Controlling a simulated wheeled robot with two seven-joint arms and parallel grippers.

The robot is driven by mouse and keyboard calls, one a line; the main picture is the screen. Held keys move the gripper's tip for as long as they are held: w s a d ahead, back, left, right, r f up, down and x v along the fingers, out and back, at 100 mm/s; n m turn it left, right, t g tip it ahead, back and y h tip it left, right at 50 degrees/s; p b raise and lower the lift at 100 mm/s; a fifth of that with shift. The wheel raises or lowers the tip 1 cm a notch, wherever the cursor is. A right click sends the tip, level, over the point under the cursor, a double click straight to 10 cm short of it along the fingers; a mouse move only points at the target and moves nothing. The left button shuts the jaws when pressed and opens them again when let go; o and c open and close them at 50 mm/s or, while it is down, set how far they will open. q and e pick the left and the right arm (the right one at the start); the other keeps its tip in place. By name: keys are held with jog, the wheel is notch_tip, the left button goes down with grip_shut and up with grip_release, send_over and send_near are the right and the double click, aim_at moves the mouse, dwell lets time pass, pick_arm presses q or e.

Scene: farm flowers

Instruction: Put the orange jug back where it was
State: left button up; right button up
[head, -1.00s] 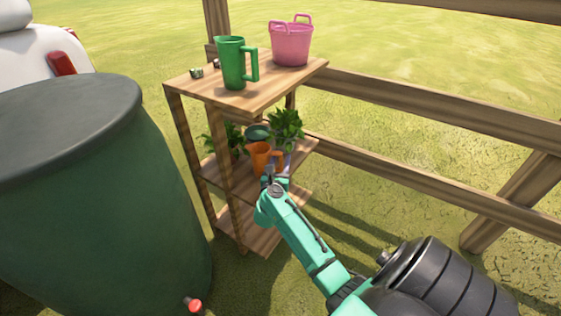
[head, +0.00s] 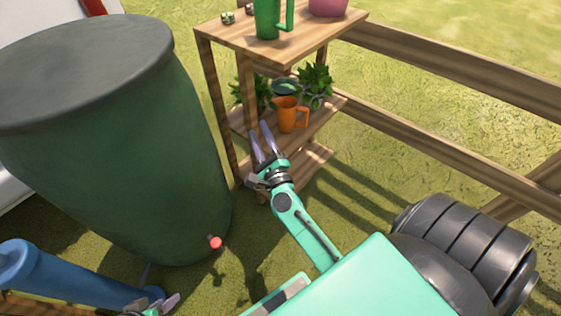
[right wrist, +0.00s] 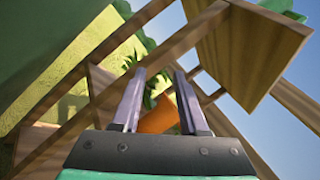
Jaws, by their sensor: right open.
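The orange jug (head: 286,117) stands upright on the middle shelf (head: 318,122) of the wooden rack, with its handle to the right. My right gripper (head: 260,140) is open and empty, in front of the rack and to the lower left of the jug, apart from it. In the right wrist view the jug (right wrist: 158,117) shows between and beyond the two open fingers (right wrist: 156,100), partly hidden by them. My left gripper (head: 168,304) is at the bottom edge of the head view, partly cut off; its jaws are unclear.
Leafy plants (head: 316,84) and a dark green bowl (head: 285,87) are behind the jug. A green jug (head: 267,18) and pink tub (head: 328,7) stand on the top shelf. A large green barrel (head: 110,150) is left of the rack; a wooden fence (head: 460,80) is right.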

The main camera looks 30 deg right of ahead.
jog(key=s+a+f+n+g+y, duration=0.3)
jog(key=a+n+y, duration=0.3)
jog(key=n, duration=0.4)
jog(key=s+a+f+n+g+y, duration=0.35)
jog(key=a+n+y, duration=0.2)
jog(key=n, duration=0.45)
jog(key=s+d+f+n+g+h, duration=0.3)
jog(key=s+f+n+g, duration=0.6)
jog(key=s, duration=0.4)
jog(key=shift+d+f+n+h, duration=0.15)
jog(key=shift+f+n+h, duration=0.55)
jog(key=shift+n, duration=0.5)
